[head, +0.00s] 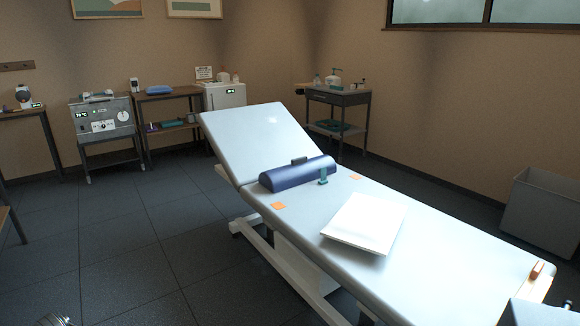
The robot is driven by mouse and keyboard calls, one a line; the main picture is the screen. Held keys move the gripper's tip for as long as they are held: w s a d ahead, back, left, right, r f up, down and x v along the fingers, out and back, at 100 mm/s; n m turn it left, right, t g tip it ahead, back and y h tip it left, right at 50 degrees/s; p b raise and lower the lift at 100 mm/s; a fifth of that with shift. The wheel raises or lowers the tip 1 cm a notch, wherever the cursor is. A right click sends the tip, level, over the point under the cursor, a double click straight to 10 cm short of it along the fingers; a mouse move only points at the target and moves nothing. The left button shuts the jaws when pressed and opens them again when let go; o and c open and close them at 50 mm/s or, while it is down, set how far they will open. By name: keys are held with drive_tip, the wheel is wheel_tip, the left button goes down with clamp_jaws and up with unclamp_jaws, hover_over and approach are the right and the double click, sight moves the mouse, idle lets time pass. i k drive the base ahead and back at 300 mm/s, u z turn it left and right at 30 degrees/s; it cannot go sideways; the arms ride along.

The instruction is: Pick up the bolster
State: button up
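The bolster (297,174) is a dark blue half-round cushion. It lies across the treatment table (430,270), near where the raised backrest (262,140) meets the flat part. A small dark handle-like piece (299,160) sticks up on its top. A small teal piece (323,177) is at its near side; whether it is attached cannot be told.
Orange squares (278,205) (356,177) lie near the bolster's ends. A white pad (365,222) lies closer on the table. A grey bin (545,210) stands at right. Carts and an equipment unit (103,117) line the back wall. The floor left of the table is clear.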

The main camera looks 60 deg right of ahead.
sight(301, 170)
drive_tip(key=z, duration=2.15)
